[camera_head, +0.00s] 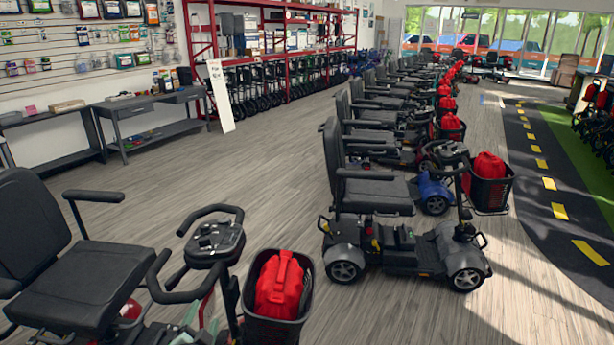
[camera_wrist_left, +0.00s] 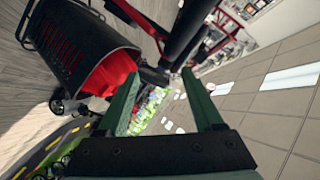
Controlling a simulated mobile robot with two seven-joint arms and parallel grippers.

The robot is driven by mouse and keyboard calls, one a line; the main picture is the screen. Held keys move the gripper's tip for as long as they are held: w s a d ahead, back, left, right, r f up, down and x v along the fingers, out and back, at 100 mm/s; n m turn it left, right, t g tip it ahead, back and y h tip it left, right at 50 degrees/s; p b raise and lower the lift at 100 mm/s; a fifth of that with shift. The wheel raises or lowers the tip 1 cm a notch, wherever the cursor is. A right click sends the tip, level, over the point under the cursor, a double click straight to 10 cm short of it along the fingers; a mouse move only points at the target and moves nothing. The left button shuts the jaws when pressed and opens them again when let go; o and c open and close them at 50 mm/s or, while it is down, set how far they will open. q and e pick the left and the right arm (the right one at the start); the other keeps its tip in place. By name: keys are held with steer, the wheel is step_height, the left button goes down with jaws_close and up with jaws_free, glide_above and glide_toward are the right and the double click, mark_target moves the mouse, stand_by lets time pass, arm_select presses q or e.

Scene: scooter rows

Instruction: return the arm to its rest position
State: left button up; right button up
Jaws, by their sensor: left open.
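My left gripper (camera_wrist_left: 160,76) shows in the left wrist view with its two green fingers apart and nothing between them. In the head view, parts of the left gripper (camera_head: 203,313) show low in the frame, below the near scooter's handlebar (camera_head: 212,240) and left of its basket. The near scooter's black basket (camera_head: 262,326) holds a red bag (camera_head: 280,284). A black basket (camera_wrist_left: 75,40) with a red bag (camera_wrist_left: 108,77) is at the upper left of the left wrist view, beside the fingers. My right gripper is in neither view.
The near scooter's seat (camera_head: 75,285) fills the lower left. Another scooter (camera_head: 400,245) with a red bag in its basket heads a row of several. Grey benches (camera_head: 150,120) and a red rack (camera_head: 290,60) line the back. Wood floor (camera_head: 230,170) is clear between.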

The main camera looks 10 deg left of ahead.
arm_select(q)
steer(key=s+d+f+n+g+h, duration=0.1)
steer(key=s+d+f, duration=0.3)
steer(key=s, duration=0.5)
steer(key=s+d+f+n+g+h, duration=0.2)
steer(key=s+d+f+n, duration=0.1)
steer(key=s, duration=0.6)
steer(key=s+d+f+n+g+h, duration=0.2)
steer(key=s+d+f, duration=0.3)
steer(key=s, duration=0.4)
steer(key=shift+d+f, duration=0.3)
steer(key=shift+d, duration=0.2)
